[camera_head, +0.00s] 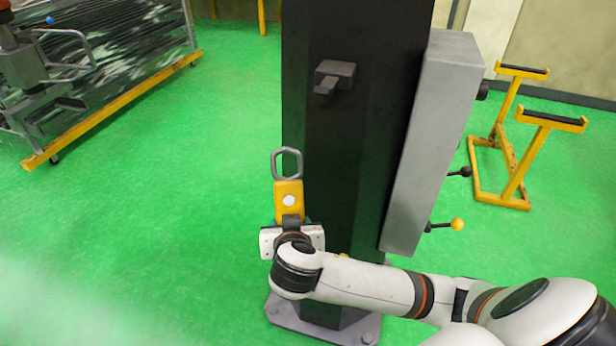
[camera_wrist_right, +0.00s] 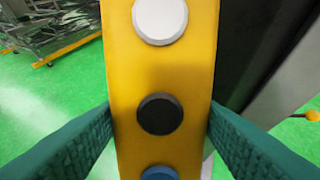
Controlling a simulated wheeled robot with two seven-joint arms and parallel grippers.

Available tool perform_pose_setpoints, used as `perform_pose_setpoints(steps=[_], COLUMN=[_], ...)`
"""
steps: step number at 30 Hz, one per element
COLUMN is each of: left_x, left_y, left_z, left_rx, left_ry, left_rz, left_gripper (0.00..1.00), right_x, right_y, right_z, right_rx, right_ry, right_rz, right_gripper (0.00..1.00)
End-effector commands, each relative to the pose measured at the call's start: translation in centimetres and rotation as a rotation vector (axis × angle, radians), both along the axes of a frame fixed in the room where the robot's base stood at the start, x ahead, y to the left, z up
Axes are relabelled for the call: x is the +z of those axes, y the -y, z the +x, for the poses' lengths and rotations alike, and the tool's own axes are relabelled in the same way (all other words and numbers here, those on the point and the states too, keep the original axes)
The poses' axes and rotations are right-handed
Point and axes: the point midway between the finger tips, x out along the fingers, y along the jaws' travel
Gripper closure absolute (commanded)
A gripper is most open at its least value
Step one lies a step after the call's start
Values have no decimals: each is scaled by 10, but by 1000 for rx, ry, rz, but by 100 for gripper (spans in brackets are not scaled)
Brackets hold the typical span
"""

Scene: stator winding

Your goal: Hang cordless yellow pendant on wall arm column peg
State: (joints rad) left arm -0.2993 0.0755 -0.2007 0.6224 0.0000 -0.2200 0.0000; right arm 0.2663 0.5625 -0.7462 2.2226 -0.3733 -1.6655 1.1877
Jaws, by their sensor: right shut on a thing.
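The yellow pendant (camera_head: 289,199) has a grey metal loop on top and a white button on its face. It is upright, with no cord showing. My right gripper (camera_head: 291,224) is shut on its lower part. In the right wrist view the yellow pendant (camera_wrist_right: 165,72) fills the middle, with white, black and blue buttons, between the green fingers of my right gripper (camera_wrist_right: 160,130). The grey peg (camera_head: 327,84) sticks out from the dark column (camera_head: 350,150). The pendant's loop is lower than the peg and to its left, apart from it. My left gripper is not in view.
A grey box (camera_head: 440,140) with black and yellow-knobbed levers is on the column's right side. A yellow stand (camera_head: 507,140) is at the right. A rack with a yellow base rail (camera_head: 110,112) is at the upper left. The green floor left of the column is clear.

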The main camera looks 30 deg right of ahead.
Motion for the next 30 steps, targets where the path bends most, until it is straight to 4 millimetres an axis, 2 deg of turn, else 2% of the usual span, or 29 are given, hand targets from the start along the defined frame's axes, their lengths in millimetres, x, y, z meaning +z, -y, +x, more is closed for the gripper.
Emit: perform_pose_setpoints(steps=[1, 6, 9, 12, 17, 30], left_x=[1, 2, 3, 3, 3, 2], left_y=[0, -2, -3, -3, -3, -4], left_z=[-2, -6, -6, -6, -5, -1], left_rx=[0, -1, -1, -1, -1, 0], left_ry=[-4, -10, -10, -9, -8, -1], left_rz=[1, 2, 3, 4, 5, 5], left_gripper=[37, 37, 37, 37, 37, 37], right_x=[17, 72, 98, 115, 126, 124], right_y=[0, 11, 16, 20, 24, 41], right_z=[4, 3, -4, -11, -16, -1], right_rx=[-51, -236, -318, -374, -408, -409], right_ry=[79, 295, 371, 415, 437, 440], right_rz=[-32, -180, -255, -306, -341, -344], right_gripper=[83, 83, 83, 83, 83, 83])
